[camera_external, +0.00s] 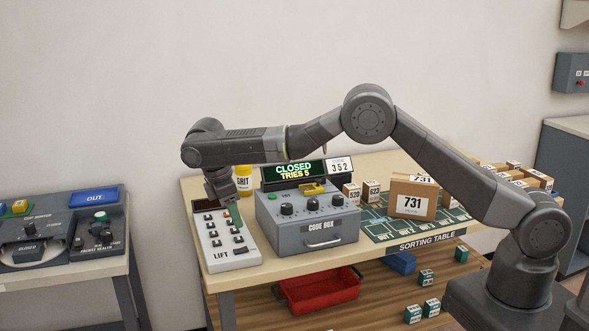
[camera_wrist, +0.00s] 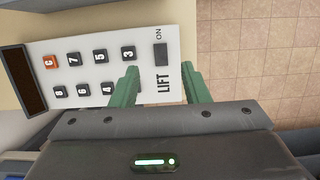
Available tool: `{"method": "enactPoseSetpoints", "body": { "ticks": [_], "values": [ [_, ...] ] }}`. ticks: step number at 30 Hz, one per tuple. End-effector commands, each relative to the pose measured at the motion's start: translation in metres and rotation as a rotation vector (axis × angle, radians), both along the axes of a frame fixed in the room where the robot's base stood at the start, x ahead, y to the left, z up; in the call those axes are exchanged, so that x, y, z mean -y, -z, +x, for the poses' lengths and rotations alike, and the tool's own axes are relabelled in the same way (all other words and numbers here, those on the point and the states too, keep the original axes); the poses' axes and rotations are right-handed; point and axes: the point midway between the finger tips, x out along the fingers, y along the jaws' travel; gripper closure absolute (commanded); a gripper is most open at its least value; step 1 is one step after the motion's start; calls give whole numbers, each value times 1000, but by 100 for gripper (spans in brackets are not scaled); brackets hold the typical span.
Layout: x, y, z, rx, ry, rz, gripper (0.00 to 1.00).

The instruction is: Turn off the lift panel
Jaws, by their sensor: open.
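The lift panel (camera_external: 214,254) is a white slab at the left end of the sorting table, marked LIFT. In the wrist view the lift panel (camera_wrist: 90,44) shows a dark display (camera_wrist: 22,80), rows of dark number keys and one orange-red key (camera_wrist: 51,62). A dark switch (camera_wrist: 161,54) marked ON sits at the LIFT end; its position is hard to tell. My gripper (camera_external: 234,216) is over the panel. Its green fingers (camera_wrist: 160,88) are apart and empty, on either side of the LIFT lettering in the wrist view. Whether they touch the panel cannot be told.
The grey code box (camera_external: 306,223) stands close to the panel's right, its display reading CLOSED, TRIES 5. A yellow tub (camera_external: 244,180) stands behind. Parcels (camera_external: 413,196) lie farther right. A separate console (camera_external: 60,235) stands left across a gap. Tiled floor (camera_wrist: 255,60) shows beyond the table edge.

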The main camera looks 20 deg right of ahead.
Motion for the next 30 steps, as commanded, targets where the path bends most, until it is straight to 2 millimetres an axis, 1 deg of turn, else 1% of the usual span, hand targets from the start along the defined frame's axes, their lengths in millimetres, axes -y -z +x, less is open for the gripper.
{"method": "enactPoseSetpoints", "body": {
  "ticks": [1,4,6,10,15,30],
  "values": [
    [-4,-9,0,2,-1,4,58],
    [-8,-27,0,2,-1,3,58],
    [-11,-36,0,1,-1,1,58],
    [-13,-46,0,0,-1,0,58],
    [-14,-51,0,0,-1,-1,58],
    [-14,-51,0,0,-1,-1,58]
  ]
}}
